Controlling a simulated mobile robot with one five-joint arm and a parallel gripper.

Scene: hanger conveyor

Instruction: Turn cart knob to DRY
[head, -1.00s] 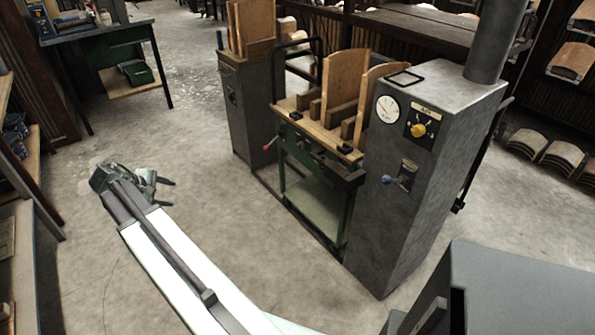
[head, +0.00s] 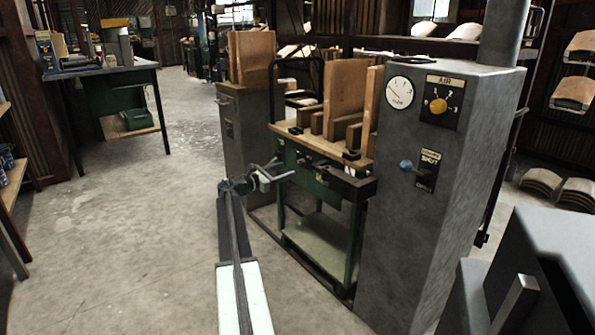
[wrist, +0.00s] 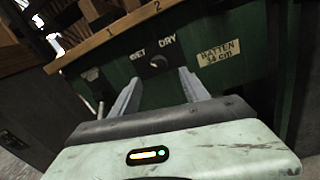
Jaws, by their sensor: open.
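The green cart (head: 318,227) has a wooden top and stands between two grey cabinets. In the wrist view its front panel (wrist: 228,82) carries a small dark round knob (wrist: 156,64), with a label that seems to read WET at upper left and DRY at upper right. The knob's pointer is too small to read. My gripper (wrist: 160,75) is open and empty, its two fingers on either side of the knob in the picture, apparently short of the panel. In the head view my gripper (head: 284,169) is in front of the cart's left part, hiding some of its front.
A grey cabinet (head: 445,200) with a gauge, a yellow AIR knob (head: 438,106) and a blue-tipped lever (head: 407,165) stands right of the cart. Another grey cabinet (head: 245,135) stands left. Wooden boards (head: 344,88) rise from the cart top. Floor at left is clear.

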